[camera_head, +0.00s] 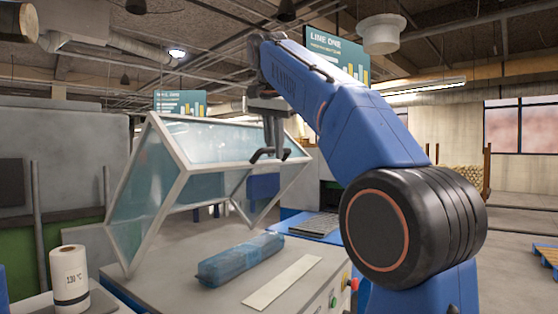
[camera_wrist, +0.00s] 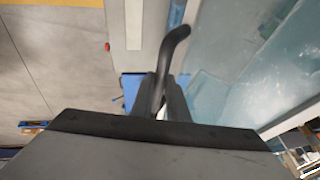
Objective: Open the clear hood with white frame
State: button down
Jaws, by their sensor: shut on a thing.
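The clear hood with white frame (camera_head: 168,138) stands over the left part of the machine table in the head view, tilted up with its front edge raised well above the table. Its clear panels also show at the right of the wrist view (camera_wrist: 240,60). My gripper (camera_head: 270,152) is at the hood's raised front edge. In the wrist view my gripper (camera_wrist: 164,95) is shut on the hood's dark bent handle (camera_wrist: 175,42), which passes between the fingers. The exact contact is partly hidden by the fingers.
A blue wrapped bundle (camera_head: 240,259) and a pale flat strip (camera_head: 283,283) lie on the table (camera_head: 180,291) below the hood. A white roll (camera_head: 70,276) stands at the left. Red and green buttons (camera_head: 349,281) are on the table's right side.

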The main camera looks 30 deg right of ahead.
jog(key=shift+w+a+r, duration=0.2)
jog(key=shift+w+a, duration=0.1)
jog(key=shift+w, duration=0.2)
jog(key=shift+w+a+r, duration=0.2)
jog(key=shift+w+a, duration=0.05)
jog(key=shift+w, duration=0.2)
jog(key=c, duration=2)
grip_release()
jog(key=shift+o, duration=1.4)
jog(key=shift+w+f, duration=0.1)
jog(key=shift+w, duration=0.05)
jog(key=shift+s+r, duration=0.2)
jog(key=shift+r, duration=0.1)
jog(key=s+a+r, duration=0.4)
jog(key=s+a, duration=0.4)
jog(key=s, duration=0.3)
jog(key=shift+s, duration=0.2)
